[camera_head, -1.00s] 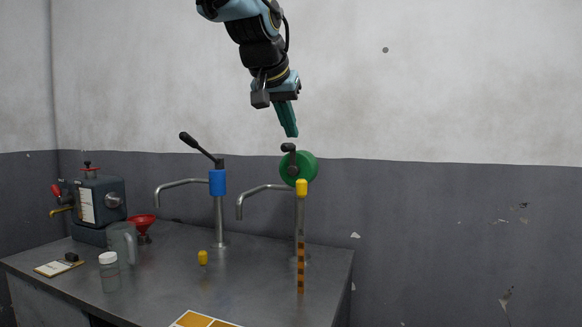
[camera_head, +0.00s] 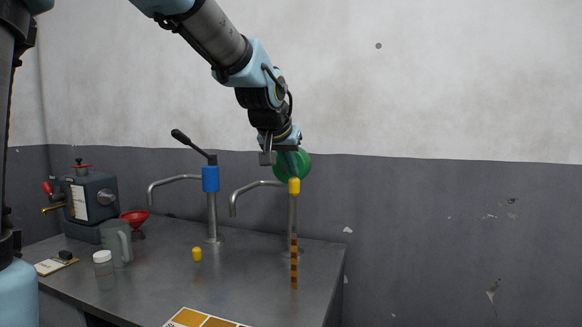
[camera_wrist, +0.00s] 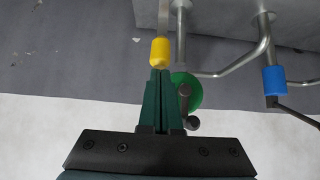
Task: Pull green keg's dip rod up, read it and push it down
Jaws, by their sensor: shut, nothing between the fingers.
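The green keg's dip rod (camera_head: 294,262) stands upright, raised well out of the bench top, with orange and dark brown bands on its lower part. Its yellow knob (camera_head: 294,186) is at the top, in front of the green pump wheel (camera_head: 305,165). My gripper (camera_head: 295,176) is shut and empty, pointing down with its fingertips just above the knob. In the wrist view the green fingertips (camera_wrist: 160,72) are at the end of the yellow knob (camera_wrist: 160,52); I cannot tell whether they touch. A second yellow knob (camera_head: 197,254) sits low on the bench.
The blue pump (camera_head: 211,180) with its spout and black lever stands left of the rod. A jug (camera_head: 117,242), a jar (camera_head: 104,264), a red funnel (camera_head: 134,217) and a dark machine (camera_head: 92,203) are further left. An orange-panelled card (camera_head: 205,320) lies at the front.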

